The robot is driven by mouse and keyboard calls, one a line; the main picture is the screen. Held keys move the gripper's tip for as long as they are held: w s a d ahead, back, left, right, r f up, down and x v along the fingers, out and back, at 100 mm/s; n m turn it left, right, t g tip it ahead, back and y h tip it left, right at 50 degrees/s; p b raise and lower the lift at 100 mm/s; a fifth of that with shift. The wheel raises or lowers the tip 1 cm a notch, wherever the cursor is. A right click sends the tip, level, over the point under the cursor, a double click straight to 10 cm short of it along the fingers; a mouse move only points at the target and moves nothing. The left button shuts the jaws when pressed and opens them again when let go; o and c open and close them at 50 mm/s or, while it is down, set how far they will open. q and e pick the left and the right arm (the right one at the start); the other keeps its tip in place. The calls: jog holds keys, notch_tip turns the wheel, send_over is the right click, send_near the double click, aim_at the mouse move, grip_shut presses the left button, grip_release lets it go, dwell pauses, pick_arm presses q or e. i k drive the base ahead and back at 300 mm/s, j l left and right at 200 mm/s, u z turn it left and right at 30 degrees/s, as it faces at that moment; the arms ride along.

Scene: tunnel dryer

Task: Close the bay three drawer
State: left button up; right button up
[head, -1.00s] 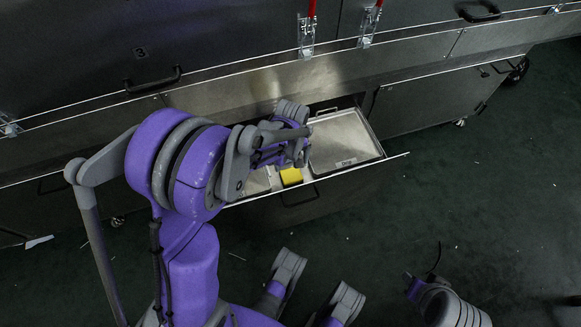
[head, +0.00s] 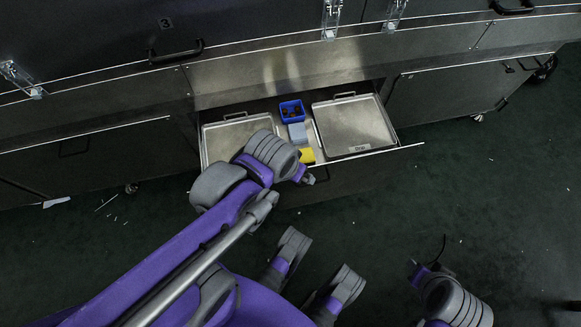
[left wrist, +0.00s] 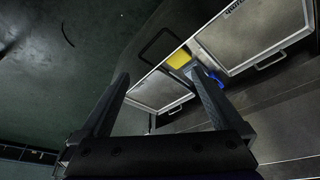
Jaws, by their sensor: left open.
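The bay three drawer (head: 345,178) stands pulled out below the panel marked 3 in the head view. It holds two flat metal trays, a blue bin (head: 292,111), a grey-blue block (head: 298,134) and a yellow block (head: 307,156). My left gripper (head: 309,179) is at the front of the drawer, mostly hidden by my wrist. In the left wrist view, its two fingers (left wrist: 157,75) are apart with nothing gripped between them. The dark drawer front with its handle (left wrist: 157,42) shows ahead of them. I cannot tell whether the fingers touch the drawer.
The right tray (head: 354,125) and left tray (head: 238,133) lie flat inside the drawer. Closed dark panels with handles flank it, such as the right lower panel (head: 450,95). The dark green floor (head: 500,200) in front is mostly clear, with small scraps.

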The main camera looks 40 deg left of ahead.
aim_at(347, 176)
jog(key=k+j+u, duration=0.1)
jog(key=u, duration=0.2)
jog(key=k+j+u, duration=0.2)
jog(key=k+u, duration=0.15)
jog(key=l+u, duration=0.35)
jog(key=i+l, duration=0.05)
jog(key=l, duration=0.05)
